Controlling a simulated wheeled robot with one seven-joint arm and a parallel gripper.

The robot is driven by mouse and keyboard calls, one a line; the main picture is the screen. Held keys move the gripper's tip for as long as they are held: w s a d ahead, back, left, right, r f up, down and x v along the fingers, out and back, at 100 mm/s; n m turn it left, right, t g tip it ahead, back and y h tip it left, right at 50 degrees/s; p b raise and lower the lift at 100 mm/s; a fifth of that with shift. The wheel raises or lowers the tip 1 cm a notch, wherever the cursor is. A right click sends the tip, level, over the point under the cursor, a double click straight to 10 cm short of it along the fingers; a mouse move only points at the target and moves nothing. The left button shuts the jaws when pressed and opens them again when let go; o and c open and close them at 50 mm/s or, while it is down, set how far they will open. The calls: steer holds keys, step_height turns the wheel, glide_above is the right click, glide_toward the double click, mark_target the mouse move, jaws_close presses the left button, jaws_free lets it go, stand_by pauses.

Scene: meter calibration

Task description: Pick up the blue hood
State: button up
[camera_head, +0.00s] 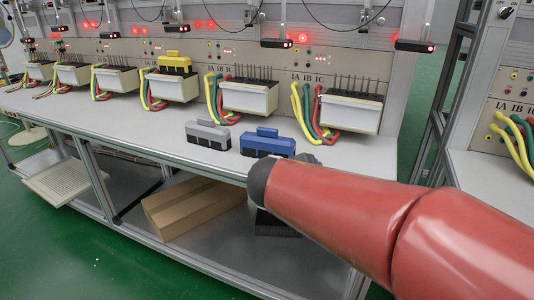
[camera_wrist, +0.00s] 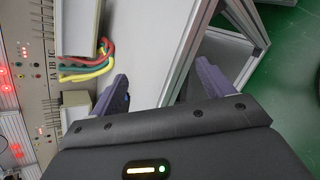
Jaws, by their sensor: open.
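The blue hood (camera_head: 267,143) sits upright on the grey-white bench top near its front edge, in the head view. My red arm reaches in from the right, and its dark end covers the bench edge just right of and in front of the hood. In the wrist view my gripper (camera_wrist: 162,72) is open, with its two purple-grey fingers spread wide and no object clearly between them. A small dark blue patch shows beside the left finger; I cannot tell whether it is the hood. In the head view the fingers are mostly hidden behind my arm.
A grey hood (camera_head: 208,136) stands left of the blue one. A yellow hood (camera_head: 175,64) sits on a meter at the back. White meters (camera_head: 249,98) with coloured cables line the back panel. A cardboard box (camera_head: 193,207) lies on the lower shelf.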

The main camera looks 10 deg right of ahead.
mark_target(270, 129)
steer(key=w+a+n+t, duration=0.1)
steer(key=w+n, duration=0.1)
steer(key=w+a+n+t+b, duration=0.1)
steer(key=w+a+n, duration=0.1)
steer(key=w, duration=0.1)
steer(key=w+a+n+t+h, duration=0.1)
steer(key=w+n, duration=0.2)
steer(key=shift+w+a+r+t+b, duration=0.1)
steer(key=shift+a+r+t+b, duration=0.2)
steer(key=shift+r+b, duration=0.1)
steer(key=w+a+n+t, duration=0.1)
steer(key=w+a+n, duration=0.1)
steer(key=w+a+r+n+t, duration=0.1)
steer(key=w+a+n+t, duration=0.1)
steer(key=w+a+n+t+b, duration=0.1)
steer(key=w+a+n, duration=0.1)
steer(key=a+n, duration=0.1)
steer(key=shift+w+r+y, duration=0.2)
steer(key=shift+r+y, duration=0.1)
steer(key=shift+r, duration=0.1)
steer(key=x, duration=0.5)
steer(key=shift+w+d+r, duration=0.1)
steer(key=shift+r, duration=0.05)
steer(key=x, duration=0.6)
steer(key=shift+w+d, duration=0.1)
steer(key=shift+w, duration=0.1)
steer(key=c, duration=1.1)
steer(key=shift+r, duration=0.15)
